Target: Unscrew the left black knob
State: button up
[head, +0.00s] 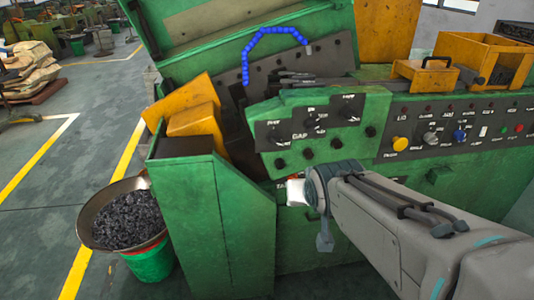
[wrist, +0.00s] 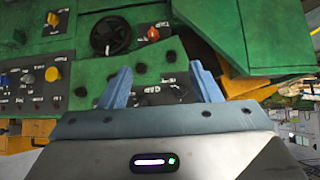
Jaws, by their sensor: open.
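A green panel with dark plates carries several black knobs. The leftmost knob of its upper row (head: 275,137) is at the left end in the head view. Other upper-row knobs (head: 313,122) are to its right, and a lower row of black knobs (head: 308,153) runs beneath. My gripper (wrist: 163,82) is open and empty, its two blue fingers spread in front of this panel in the wrist view. Dark knobs on a plate (wrist: 152,95) show between the fingers, partly hidden; I cannot tell contact. In the head view my arm reaches below the panel and its fingers are hidden.
To the right is a control panel with a yellow knob (head: 400,143) and a blue knob (head: 460,135). A blue segmented hose (head: 270,32) arches behind. A bowl of dark chips (head: 88,220) stands at the left. A black handwheel (wrist: 110,36) shows in the wrist view.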

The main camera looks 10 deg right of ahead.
jog(key=w+f+t+b, duration=0.4)
jog(key=w+t+b, duration=0.1)
jog(key=w+b, duration=0.25)
jog(key=t+y+b, duration=0.2)
jog(key=t+b, duration=0.2)
send_near(276, 143)
jog(key=shift+n, duration=0.4)
jog(key=w, duration=0.9)
jog(key=shift+w+a+p, duration=0.1)
jog(key=shift+a+p, duration=0.15)
jog(key=shift+p, duration=0.05)
jog(key=c, duration=0.9)
